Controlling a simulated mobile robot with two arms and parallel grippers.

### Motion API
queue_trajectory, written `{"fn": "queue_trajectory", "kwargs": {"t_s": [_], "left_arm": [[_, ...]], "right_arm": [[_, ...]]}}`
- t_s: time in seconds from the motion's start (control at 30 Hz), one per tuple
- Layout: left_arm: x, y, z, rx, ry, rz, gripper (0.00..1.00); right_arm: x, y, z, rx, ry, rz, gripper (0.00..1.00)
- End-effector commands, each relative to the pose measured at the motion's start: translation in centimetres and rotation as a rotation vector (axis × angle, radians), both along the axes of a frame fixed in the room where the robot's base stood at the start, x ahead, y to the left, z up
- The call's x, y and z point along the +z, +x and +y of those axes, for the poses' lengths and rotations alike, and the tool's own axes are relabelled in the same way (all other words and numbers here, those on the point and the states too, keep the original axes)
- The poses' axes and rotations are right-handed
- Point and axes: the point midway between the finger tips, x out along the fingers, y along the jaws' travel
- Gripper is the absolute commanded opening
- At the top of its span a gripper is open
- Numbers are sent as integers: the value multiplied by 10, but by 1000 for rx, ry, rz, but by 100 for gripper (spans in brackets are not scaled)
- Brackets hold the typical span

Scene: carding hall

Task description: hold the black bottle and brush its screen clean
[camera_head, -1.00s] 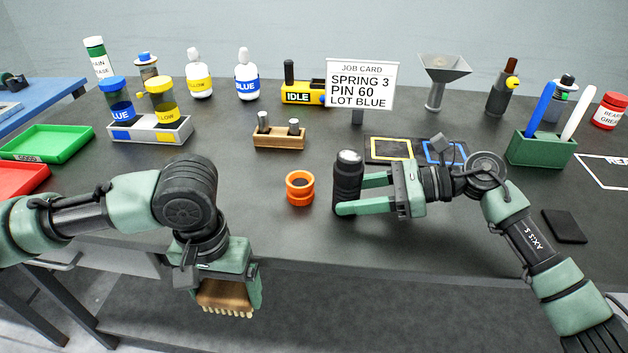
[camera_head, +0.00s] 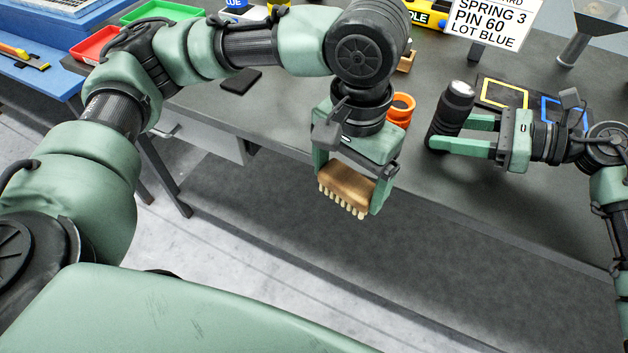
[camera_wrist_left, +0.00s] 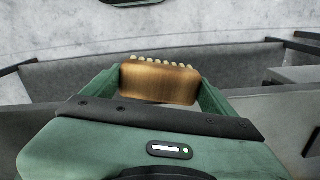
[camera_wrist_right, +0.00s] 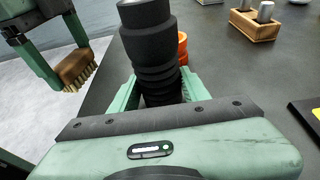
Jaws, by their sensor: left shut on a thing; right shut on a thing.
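The black bottle (camera_head: 450,112) has a ribbed body and a grey top. My right gripper (camera_head: 455,135) is shut on it near the table's front edge; in the head view it looks slightly tilted. It also fills the middle of the right wrist view (camera_wrist_right: 149,50). My left gripper (camera_head: 350,190) is shut on a wooden brush (camera_head: 346,188) with pale bristles pointing down, held out in front of the table edge, left of the bottle and apart from it. The brush shows in the left wrist view (camera_wrist_left: 160,82) and right wrist view (camera_wrist_right: 75,68). The bottle's screen cannot be made out.
An orange ring-shaped cup (camera_head: 400,110) stands just left of the bottle. A job card (camera_head: 490,22) and funnel stand (camera_head: 590,30) are further back. Open floor lies before the table.

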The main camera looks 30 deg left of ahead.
Motion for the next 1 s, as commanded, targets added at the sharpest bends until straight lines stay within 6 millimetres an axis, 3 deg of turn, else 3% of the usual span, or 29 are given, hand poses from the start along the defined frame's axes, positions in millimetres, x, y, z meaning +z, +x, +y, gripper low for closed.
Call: {"fn": "queue_trajectory", "kwargs": {"t_s": [0.03, 0.1, 0.3, 0.4, 0.67, 1.0], "left_arm": [[23, 1, -18, -60, -2, -12, 54], [49, -2, -36, -134, -1, -11, 54], [119, -5, -72, -303, 0, -8, 54], [145, 5, -85, -342, -1, -3, 54], [160, 71, -109, -247, 0, 2, 54], [180, 154, -135, 10, 0, -2, 54]], "right_arm": [[0, 0, 0, -1, -1, 0, 0], [0, 0, 0, -1, -1, 0, 0], [-1, 0, 0, -1, -1, 1, 0], [-1, 0, 0, 0, -1, 1, 0], [0, 0, 0, -1, -1, 0, 0], [0, 0, 0, -1, -1, 0, 0]]}}
